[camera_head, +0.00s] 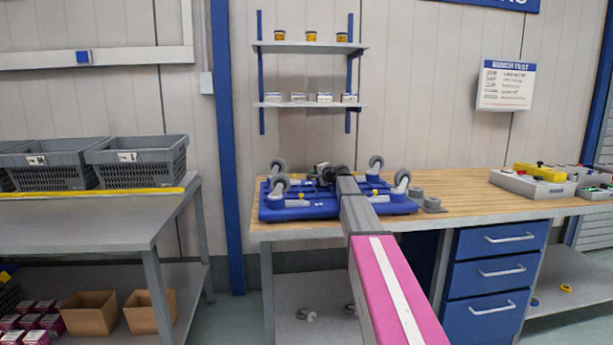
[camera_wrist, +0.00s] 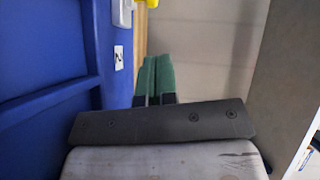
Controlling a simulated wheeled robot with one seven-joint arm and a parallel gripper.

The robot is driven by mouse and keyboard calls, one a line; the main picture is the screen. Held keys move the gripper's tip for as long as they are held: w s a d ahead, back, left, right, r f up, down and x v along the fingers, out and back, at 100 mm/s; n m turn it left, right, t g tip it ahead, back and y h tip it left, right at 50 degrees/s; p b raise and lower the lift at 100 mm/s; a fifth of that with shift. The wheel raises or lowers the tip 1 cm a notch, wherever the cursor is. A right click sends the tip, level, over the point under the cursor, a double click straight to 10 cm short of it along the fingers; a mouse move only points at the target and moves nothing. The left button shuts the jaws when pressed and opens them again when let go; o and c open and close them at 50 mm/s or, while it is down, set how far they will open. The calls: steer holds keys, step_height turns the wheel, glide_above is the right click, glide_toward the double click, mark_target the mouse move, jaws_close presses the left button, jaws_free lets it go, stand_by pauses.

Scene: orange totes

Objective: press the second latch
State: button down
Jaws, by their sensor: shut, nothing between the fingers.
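A blue platform (camera_head: 290,212) with upturned grey casters lies on the wooden workbench. Small yellow parts (camera_head: 301,196) show on it; I cannot tell whether they are latches. My gripper (camera_head: 323,175) is over the middle of the platform, and my arm hides part of it. In the wrist view my gripper (camera_wrist: 155,75) has its green fingers together with nothing between them. The blue surface (camera_wrist: 60,60) fills the left, with a small white label (camera_wrist: 119,58) beside the fingers. A pale block (camera_wrist: 122,14) and a yellow piece (camera_wrist: 152,3) are beyond the fingertips, at the top.
The workbench (camera_head: 470,190) has free wood to the right of the platform. A grey box with a yellow-topped part (camera_head: 541,172) stands at its right end. Shelves (camera_head: 310,104) with small containers hang behind. Grey crates (camera_head: 137,160) stand on the left table.

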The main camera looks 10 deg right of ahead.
steer(key=v, duration=0.7)
steer(key=shift+s+d, duration=0.1)
steer(key=shift+s, duration=0.05)
